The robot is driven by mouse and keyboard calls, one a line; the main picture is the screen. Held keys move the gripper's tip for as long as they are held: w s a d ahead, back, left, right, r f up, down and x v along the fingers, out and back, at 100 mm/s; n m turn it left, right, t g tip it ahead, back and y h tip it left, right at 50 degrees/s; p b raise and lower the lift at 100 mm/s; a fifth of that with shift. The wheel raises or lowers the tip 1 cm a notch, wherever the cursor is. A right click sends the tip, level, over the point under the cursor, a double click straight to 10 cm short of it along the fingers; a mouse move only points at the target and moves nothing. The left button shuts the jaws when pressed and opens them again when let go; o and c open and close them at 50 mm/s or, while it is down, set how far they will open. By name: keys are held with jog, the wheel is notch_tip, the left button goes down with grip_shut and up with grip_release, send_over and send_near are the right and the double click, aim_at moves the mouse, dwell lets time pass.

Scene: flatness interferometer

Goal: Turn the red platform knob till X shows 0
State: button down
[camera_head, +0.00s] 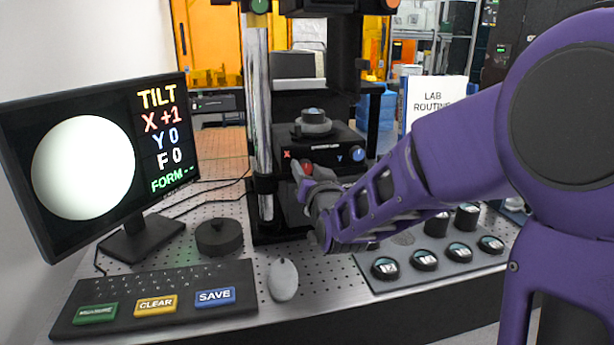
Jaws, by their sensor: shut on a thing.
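The red platform knob (306,168) is on the left of the black instrument's front panel, beside a red X mark. My gripper (307,175) reaches in from the right and is shut on this knob; its fingertips are partly hidden by the wrist. The monitor (109,160) at the left reads TILT, X +1, Y 0, F 0 and FORM --, beside a plain white disc. The blue knob (357,154) is on the right of the same panel, beside a Y mark.
A bright metal column (258,110) stands just left of the knob. A keyboard (155,302) with green, yellow and blue keys, a mouse (283,280) and a black round piece (219,238) lie in front. A tray (440,280) of round parts sits below my arm.

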jog(key=shift+r+n, duration=0.1)
jog(key=shift+n, duration=0.8)
jog(key=shift+c, duration=2.1)
grip_release()
jog(key=shift+s, duration=0.1)
